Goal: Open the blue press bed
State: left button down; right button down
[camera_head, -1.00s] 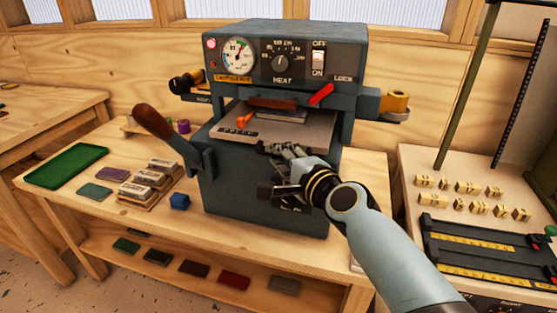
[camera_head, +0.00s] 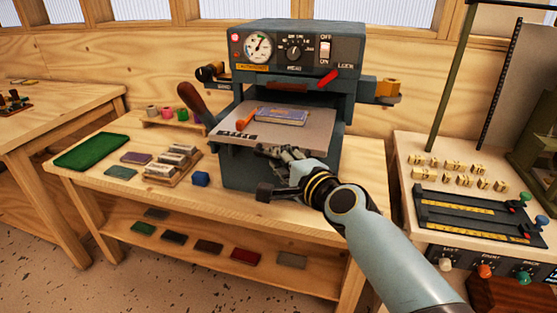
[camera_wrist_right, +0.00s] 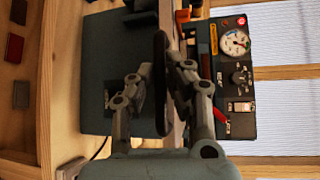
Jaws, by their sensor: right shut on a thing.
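The blue-grey press (camera_head: 290,45) stands on the wooden table. Its grey bed plate (camera_head: 300,124) sticks out of the front opening toward me. A blue book-like block (camera_head: 282,116) and an orange piece (camera_head: 246,120) lie on the bed. My right gripper (camera_head: 278,154) is at the front edge of the bed. In the right wrist view its fingers (camera_wrist_right: 162,72) are closed around a dark bar (camera_wrist_right: 161,100), which looks like the bed's handle. The fingers hide part of the bar. My left gripper is not in view.
A dark lever (camera_head: 192,102) rises at the press's left side. A black rail fixture (camera_head: 475,215) stands at the right.

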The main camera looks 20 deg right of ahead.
jog(key=c, duration=1.6)
grip_release()
jog(key=v, duration=1.2)
jog(key=shift+f, duration=0.1)
